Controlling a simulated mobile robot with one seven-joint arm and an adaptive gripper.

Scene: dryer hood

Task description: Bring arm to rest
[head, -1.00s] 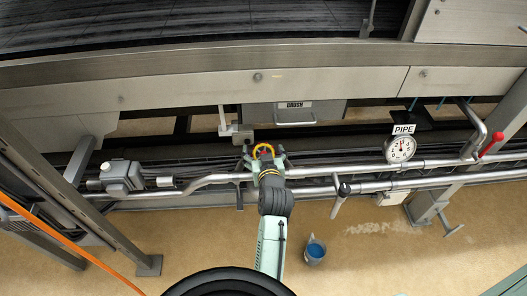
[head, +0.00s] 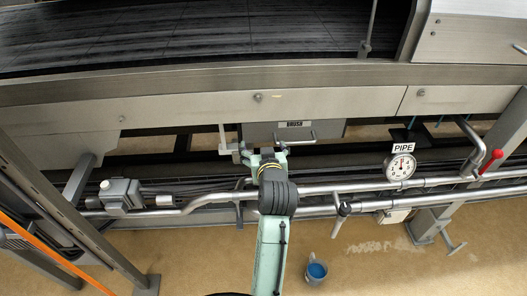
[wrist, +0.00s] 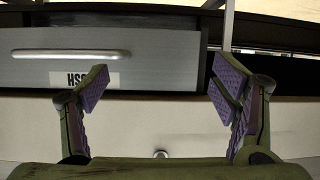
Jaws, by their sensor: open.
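My gripper (wrist: 160,88) is open and empty in the wrist view, its purple-padded fingers spread wide. Beyond the fingers is a grey box (wrist: 180,45) with a long bar handle (wrist: 70,53) and a label that appears upside down. In the head view my arm reaches up from the bottom centre, and its wrist hides most of the gripper (head: 268,153).
Horizontal pipes (head: 330,187) run across behind my arm. A gauge marked PIPE (head: 401,167) and a red-handled valve (head: 492,162) are at the right. A grey junction box (head: 122,193) is at the left. A blue-filled bucket (head: 316,270) stands on the open floor.

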